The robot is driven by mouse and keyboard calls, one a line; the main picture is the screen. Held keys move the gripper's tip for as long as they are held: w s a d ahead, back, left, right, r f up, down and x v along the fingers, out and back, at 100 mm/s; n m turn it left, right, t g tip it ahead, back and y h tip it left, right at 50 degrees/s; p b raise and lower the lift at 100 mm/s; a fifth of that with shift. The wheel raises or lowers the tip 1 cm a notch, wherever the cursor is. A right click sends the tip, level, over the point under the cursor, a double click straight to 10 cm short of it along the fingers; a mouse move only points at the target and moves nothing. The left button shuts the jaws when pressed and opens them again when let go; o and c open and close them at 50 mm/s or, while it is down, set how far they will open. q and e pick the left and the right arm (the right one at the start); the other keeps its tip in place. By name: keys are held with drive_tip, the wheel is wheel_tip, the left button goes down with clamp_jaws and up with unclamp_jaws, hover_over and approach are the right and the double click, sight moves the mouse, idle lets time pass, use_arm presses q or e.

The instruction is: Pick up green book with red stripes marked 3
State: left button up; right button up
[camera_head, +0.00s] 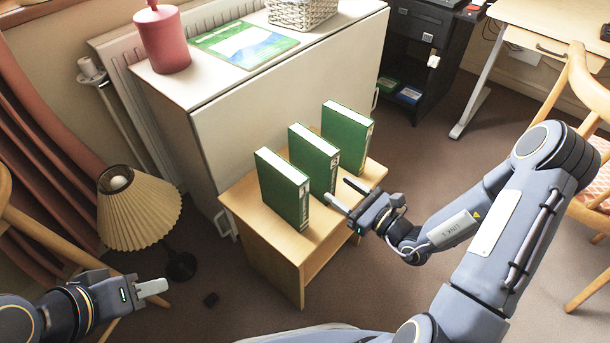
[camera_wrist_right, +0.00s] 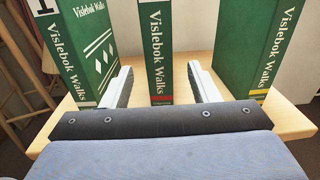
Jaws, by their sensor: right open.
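Three green books stand upright in a row on a small wooden table. The middle book (camera_head: 313,160) has a red stripe low on its spine in the right wrist view (camera_wrist_right: 156,50); no number 3 is visible on it. The left book (camera_head: 283,188) has white diamonds and a "1" label in the right wrist view (camera_wrist_right: 85,45). The right book (camera_head: 347,135) shows a yellow stripe there (camera_wrist_right: 260,45). My right gripper (camera_head: 345,194) is open and empty, in front of the middle book, its fingers towards either side of the spine. My left gripper (camera_head: 158,287) is far from the books; its jaw opening is unclear.
The wooden table (camera_head: 262,240) stands against a white cabinet (camera_head: 270,95) that holds a pink canister (camera_head: 162,40), a green booklet (camera_head: 243,45) and a basket (camera_head: 300,10). A pleated lamp (camera_head: 138,210) is near my left gripper. Chairs flank both sides.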

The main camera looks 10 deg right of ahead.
sight(319, 176)
drive_tip(key=shift+w+f+m, duration=0.3)
drive_tip(key=shift+w, duration=0.05)
drive_tip(key=b+x, duration=0.2)
drive_tip(key=x, duration=0.4)
drive_tip(key=shift+w+a, duration=0.15)
drive_tip(key=shift+a, duration=0.25)
drive_tip(key=shift+w+a, duration=0.25)
drive_tip(key=shift+w, duration=0.1)
drive_tip(key=shift+r, duration=0.15)
clamp_jaws()
